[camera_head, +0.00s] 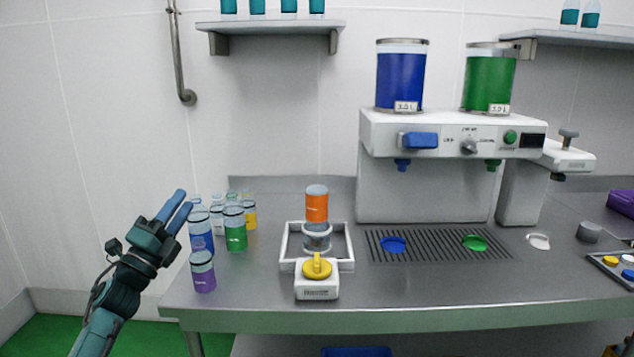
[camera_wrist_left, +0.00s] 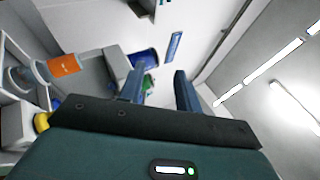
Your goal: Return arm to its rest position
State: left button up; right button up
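My left arm comes in from the lower left in the head view. Its gripper (camera_head: 180,204) points up and to the right, at the left end of the steel table, in front of the wall and left of the bottles. The two blue fingers stand apart with nothing between them. In the left wrist view the gripper (camera_wrist_left: 159,82) also shows a clear gap between its fingers. My right arm and gripper are not in view.
Several bottles, including a purple one (camera_head: 203,272) and a green one (camera_head: 235,232), stand close right of my gripper. The dispenser (camera_head: 425,190) stands further right. Left of the table is free.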

pick_arm(q)
jog(key=w+a+f+n+g+y, duration=0.3)
jog(key=f+n+y, duration=0.35)
jog(key=n, duration=0.55)
jog(key=w+a+f+n+g+y, duration=0.15)
jog(key=a+f+n+y, duration=0.45)
jog(key=n, duration=0.6)
jog(key=s+d+f+m+g+h, duration=0.1)
jog(key=s+d+f+g+h, duration=0.1)
jog(key=s+d+f, duration=0.65)
jog(key=s+d+f+g+h, duration=0.2)
jog(key=s+d+f, duration=0.3)
jog(key=s+f, duration=0.65)
jog(key=s+d+f+g, duration=0.1)
jog(key=s+d, duration=0.3)
jog(key=s, duration=0.6)
jog(key=s+d+f+g+h, duration=0.1)
jog(key=s+d+f, duration=0.3)
jog(key=s, duration=0.6)
jog(key=shift+n+g, duration=0.3)
jog(key=shift+g, duration=0.25)
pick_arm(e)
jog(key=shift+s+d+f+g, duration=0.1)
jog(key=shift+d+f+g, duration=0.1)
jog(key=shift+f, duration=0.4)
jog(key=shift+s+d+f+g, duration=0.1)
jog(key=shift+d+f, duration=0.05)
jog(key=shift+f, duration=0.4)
